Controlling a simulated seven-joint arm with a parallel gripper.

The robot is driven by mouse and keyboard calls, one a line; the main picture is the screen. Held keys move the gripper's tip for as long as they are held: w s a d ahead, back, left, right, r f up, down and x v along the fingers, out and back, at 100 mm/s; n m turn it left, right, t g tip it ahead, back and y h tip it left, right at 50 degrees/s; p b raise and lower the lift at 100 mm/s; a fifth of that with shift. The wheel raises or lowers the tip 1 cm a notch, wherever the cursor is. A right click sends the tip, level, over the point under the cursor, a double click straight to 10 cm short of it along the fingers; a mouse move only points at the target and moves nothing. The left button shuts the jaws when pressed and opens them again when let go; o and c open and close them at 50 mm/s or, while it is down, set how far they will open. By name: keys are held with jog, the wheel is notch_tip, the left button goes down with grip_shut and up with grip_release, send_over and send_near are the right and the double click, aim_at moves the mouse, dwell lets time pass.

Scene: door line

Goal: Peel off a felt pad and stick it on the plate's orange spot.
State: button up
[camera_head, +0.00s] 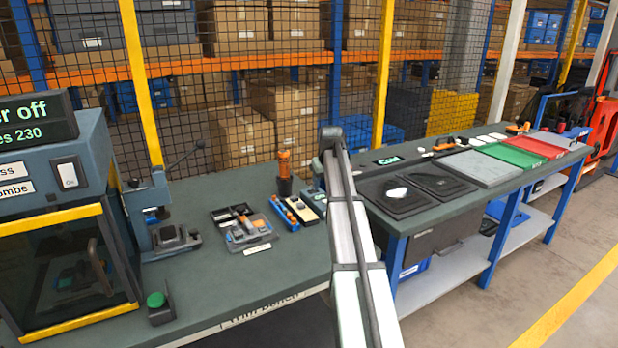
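I cannot make out a felt pad sheet or an orange spot for certain at this size. A small white piece (396,193) lies on the left of two black trays on the right-hand bench. A flat light grey plate (478,168) lies to the right of these trays; no orange spot shows on it. My arm rises through the middle of the view and hides part of both benches. Its gripper cannot be seen, so I cannot tell what it holds.
On the left bench stand a press (165,225), a yellow-framed cabinet (70,265), a green button box (158,305), a clear tray of parts (248,232) and an orange-topped tool (284,165). A green tray (505,154) and red tray (541,146) lie far right. Mesh fencing stands behind.

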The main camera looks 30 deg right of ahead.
jog(key=w+a+r+n+y, duration=0.2)
jog(key=w+a, duration=0.1)
jog(key=a, duration=0.2)
send_near(301, 204)
jog(key=shift+t, duration=0.3)
jog(key=x, duration=0.8)
jog(key=shift+s+f, duration=0.1)
jog(key=shift+s, duration=0.15)
grip_shut()
dwell(0.3)
jog(key=shift+r, duration=0.35)
dwell(0.5)
jog(key=shift+r, duration=2.8)
jog(key=shift+m, duration=0.3)
